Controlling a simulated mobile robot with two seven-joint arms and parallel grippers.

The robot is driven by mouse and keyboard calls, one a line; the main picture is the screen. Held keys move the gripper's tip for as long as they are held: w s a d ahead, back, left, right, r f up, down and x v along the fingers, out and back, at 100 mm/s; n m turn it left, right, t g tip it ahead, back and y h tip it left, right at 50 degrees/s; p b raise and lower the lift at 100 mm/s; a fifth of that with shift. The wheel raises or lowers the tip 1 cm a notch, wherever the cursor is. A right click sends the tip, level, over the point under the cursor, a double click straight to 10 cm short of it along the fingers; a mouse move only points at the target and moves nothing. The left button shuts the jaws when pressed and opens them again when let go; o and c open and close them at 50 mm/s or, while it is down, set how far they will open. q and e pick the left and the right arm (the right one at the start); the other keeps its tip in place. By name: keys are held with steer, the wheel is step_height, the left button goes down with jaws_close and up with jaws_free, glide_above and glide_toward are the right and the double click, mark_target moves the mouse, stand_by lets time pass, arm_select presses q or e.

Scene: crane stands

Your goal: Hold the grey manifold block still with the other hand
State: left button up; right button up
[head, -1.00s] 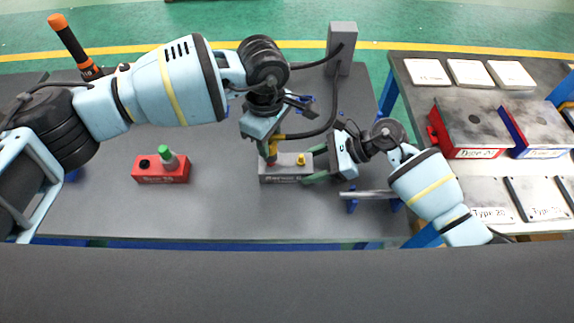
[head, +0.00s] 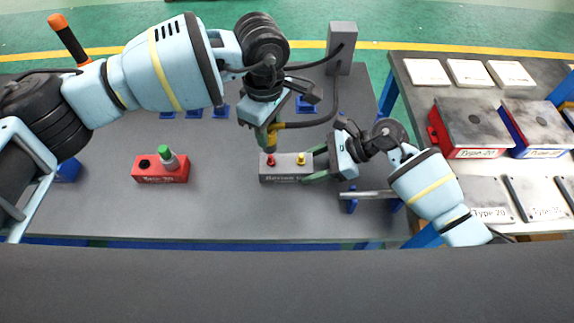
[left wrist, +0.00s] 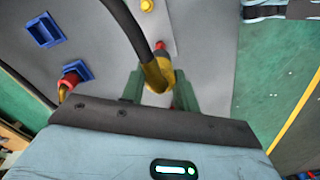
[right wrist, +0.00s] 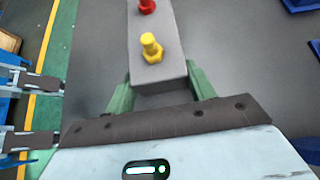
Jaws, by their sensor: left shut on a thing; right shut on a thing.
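The grey manifold block (head: 284,172) lies on the dark table. It has a red fitting (head: 271,161) at its left and a yellow fitting (head: 301,159) at its right. My right gripper (head: 318,166) is shut on the block's right end, with its green fingers on either side, as the right wrist view shows on the block (right wrist: 158,72). My left gripper (head: 268,143) is shut on the yellow end piece (left wrist: 157,74) of a black hose (left wrist: 126,25). It holds the piece just above the red fitting, apart from it.
A red block (head: 160,172) with a green-topped fitting stands left on the table. A grey post (head: 342,48) carries the hose at the back. A metal bar (head: 368,194) on blue supports lies close to my right arm. A side table (head: 520,75) stands at right.

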steer(key=o, duration=1.3)
steer(key=shift+c, duration=0.2)
steer(key=shift+d+r, duration=0.1)
steer(key=v, duration=1.1)
steer(key=shift+d+r, duration=0.25)
steer(key=shift+d, duration=0.05)
arm_select(q)
steer(key=shift+r+p, duration=0.65)
steer(key=shift+r, duration=1.4)
arm_select(e)
steer(key=r, duration=0.3)
steer(key=shift+w+r, duration=0.25)
steer(key=shift+w, duration=0.05)
